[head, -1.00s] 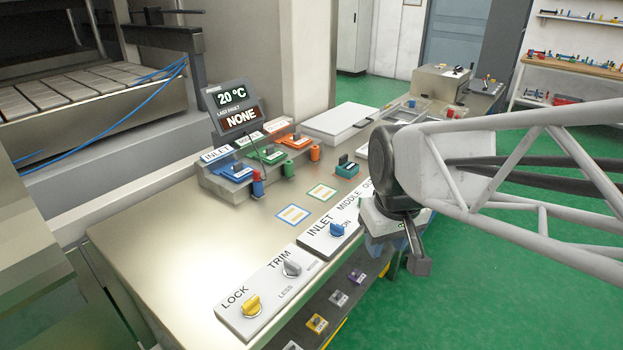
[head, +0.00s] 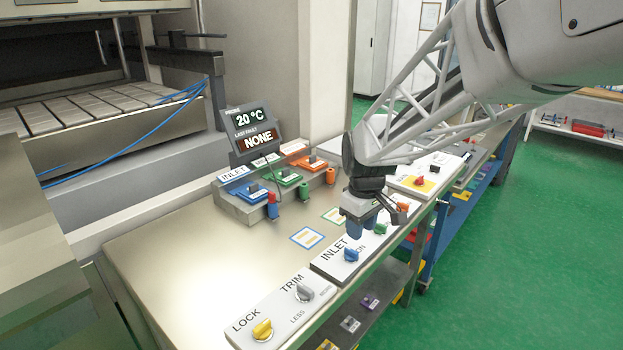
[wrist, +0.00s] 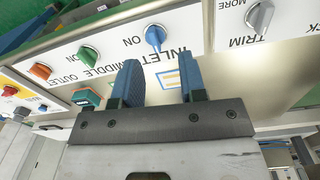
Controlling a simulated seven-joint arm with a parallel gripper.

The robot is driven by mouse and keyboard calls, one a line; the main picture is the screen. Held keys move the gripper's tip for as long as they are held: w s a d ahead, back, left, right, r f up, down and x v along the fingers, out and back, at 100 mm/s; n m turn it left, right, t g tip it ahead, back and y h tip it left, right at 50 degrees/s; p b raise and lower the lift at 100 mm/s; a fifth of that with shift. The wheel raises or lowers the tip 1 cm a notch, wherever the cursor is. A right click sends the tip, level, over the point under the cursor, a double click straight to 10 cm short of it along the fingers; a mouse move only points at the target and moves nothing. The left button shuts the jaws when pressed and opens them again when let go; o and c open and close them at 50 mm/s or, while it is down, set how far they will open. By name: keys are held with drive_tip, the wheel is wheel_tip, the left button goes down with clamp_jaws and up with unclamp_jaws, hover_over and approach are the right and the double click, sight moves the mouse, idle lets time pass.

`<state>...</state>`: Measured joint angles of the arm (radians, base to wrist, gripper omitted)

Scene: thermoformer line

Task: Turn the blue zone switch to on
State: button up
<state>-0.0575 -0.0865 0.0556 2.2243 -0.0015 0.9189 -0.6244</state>
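The blue zone switch (head: 351,254) is a round knob on the white panel labelled INLET, with ON printed to its right. In the wrist view the blue knob (wrist: 155,36) shows beyond my fingertips, between them sideways, its pointer toward the lower side of that picture. My gripper (head: 357,228) hangs just above and behind the knob in the head view. In the wrist view my gripper (wrist: 160,80) has two blue fingers apart with nothing between them. It is not touching the knob.
The grey TRIM knob (head: 304,292) and yellow LOCK knob (head: 262,330) are on the other side. A display (head: 251,128) reads 20 °C and NONE.

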sight(352, 250)
drive_tip(key=shift+n, duration=0.6)
drive_tip(key=shift+w+a+f, duration=0.15)
drive_tip(key=shift+w+f, duration=0.2)
drive_tip(key=shift+w, duration=0.25)
drive_tip(key=shift+w+a+f, duration=0.15)
drive_tip(key=shift+w+f, duration=0.2)
drive_tip(key=shift+w, duration=0.3)
drive_tip(key=shift+w+a+f, duration=0.15)
drive_tip(key=shift+w+f, duration=0.2)
drive_tip(key=shift+w, duration=0.25)
drive_tip(key=shift+f, duration=0.1)
drive_tip(key=shift+f, duration=3.8)
clamp_jaws()
